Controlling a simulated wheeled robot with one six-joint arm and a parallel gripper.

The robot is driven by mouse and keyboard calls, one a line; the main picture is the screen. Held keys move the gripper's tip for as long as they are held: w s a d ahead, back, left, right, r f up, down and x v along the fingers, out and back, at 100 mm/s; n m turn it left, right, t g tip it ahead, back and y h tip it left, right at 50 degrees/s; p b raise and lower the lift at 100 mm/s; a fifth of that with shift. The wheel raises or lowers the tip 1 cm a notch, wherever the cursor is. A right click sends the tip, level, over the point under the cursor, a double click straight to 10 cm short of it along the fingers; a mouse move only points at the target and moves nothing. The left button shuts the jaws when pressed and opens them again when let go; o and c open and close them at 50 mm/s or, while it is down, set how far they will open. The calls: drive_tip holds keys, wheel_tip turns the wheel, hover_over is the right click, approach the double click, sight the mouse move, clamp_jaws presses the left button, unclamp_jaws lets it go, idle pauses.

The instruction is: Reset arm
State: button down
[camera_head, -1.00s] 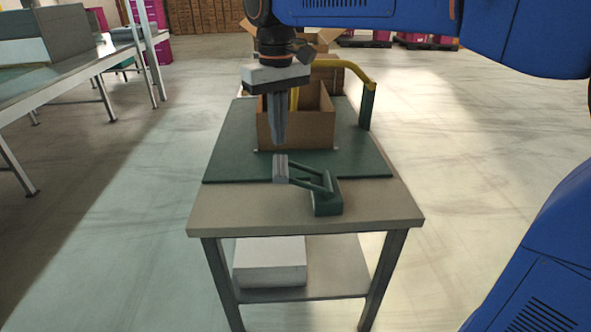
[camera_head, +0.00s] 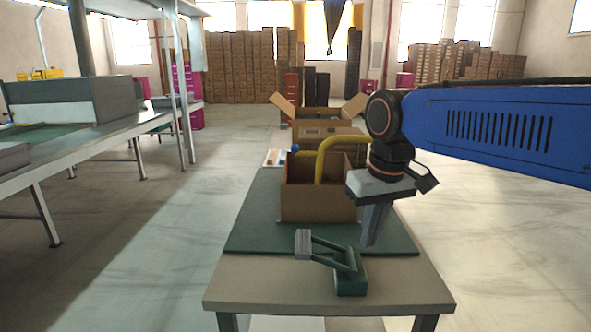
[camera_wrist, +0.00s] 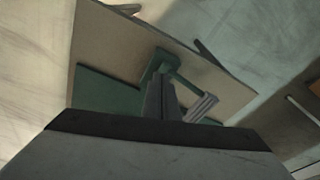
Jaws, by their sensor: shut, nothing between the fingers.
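My gripper (camera_head: 370,238) hangs from my blue arm on the right side of the head view, fingers pointing down and together. It is shut and empty, above the right part of the green mat (camera_head: 255,230). In the wrist view the shut fingers (camera_wrist: 160,88) point toward the table, and the green mat (camera_wrist: 105,92) shows beneath. A green device with a grey-tipped lever (camera_head: 349,279) stands at the front of the table, below and left of my gripper. The wrist view also shows the green device (camera_wrist: 163,64) next to the fingers.
An open cardboard box (camera_head: 318,204) stands on the mat, left of my gripper. Another open carton (camera_head: 330,133) is beyond. A long workbench (camera_head: 100,134) stands at left.

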drive_tip(key=s+d+f+m+t, duration=0.3)
drive_tip(key=s+d+f, duration=1)
drive_tip(key=s, duration=0.1)
drive_tip(key=shift+s+d+f+m+h, duration=0.25)
drive_tip(key=shift+s+f+m+h, duration=0.05)
drive_tip(key=shift+f, duration=0.1)
drive_tip(key=shift+r, duration=0.1)
idle(0.6)
